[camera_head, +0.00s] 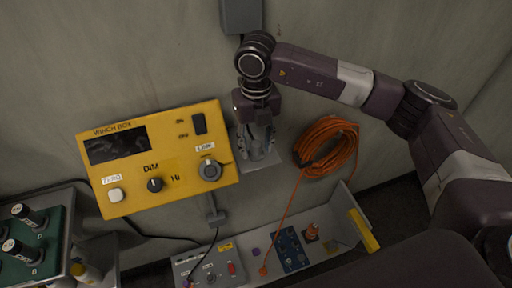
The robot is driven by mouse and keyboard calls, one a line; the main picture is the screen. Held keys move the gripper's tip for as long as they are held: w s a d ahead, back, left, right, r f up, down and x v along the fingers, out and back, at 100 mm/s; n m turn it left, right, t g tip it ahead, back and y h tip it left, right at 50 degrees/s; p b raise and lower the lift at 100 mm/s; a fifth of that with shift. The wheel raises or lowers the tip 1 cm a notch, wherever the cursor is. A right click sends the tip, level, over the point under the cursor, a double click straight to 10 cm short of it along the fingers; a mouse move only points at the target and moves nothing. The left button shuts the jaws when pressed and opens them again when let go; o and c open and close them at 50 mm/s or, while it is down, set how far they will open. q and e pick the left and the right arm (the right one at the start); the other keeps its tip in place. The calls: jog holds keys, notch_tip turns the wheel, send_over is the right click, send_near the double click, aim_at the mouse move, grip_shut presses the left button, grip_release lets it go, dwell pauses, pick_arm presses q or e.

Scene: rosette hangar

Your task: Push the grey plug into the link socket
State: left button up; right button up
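The link socket (210,170) is a round grey fitting with a dark centre, at the lower right of the yellow winch box (130,178), under a "LINK" label. My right gripper (259,154) points down just right of the box, in front of a pale grey plate on the wall. Its fingers are grey and small in the picture, and I cannot tell whether they hold anything. I cannot make out the grey plug for certain; it may be hidden at the gripper. My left gripper is not in view.
An orange cable coil (325,146) hangs on the wall to the right, its end trailing into a grey tray (335,205) with several small parts. A green panel (36,245) with knobs stands at the lower left. A dark cable hangs below the box.

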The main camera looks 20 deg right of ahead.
aim_at(256, 143)
jog(key=shift+b, duration=0.35)
dwell(0.6)
jog(key=shift+c, duration=0.2)
grip_shut()
jog(key=shift+r, duration=0.1)
jog(key=shift+r+p, duration=1.55)
jog(key=shift+r, duration=1.4)
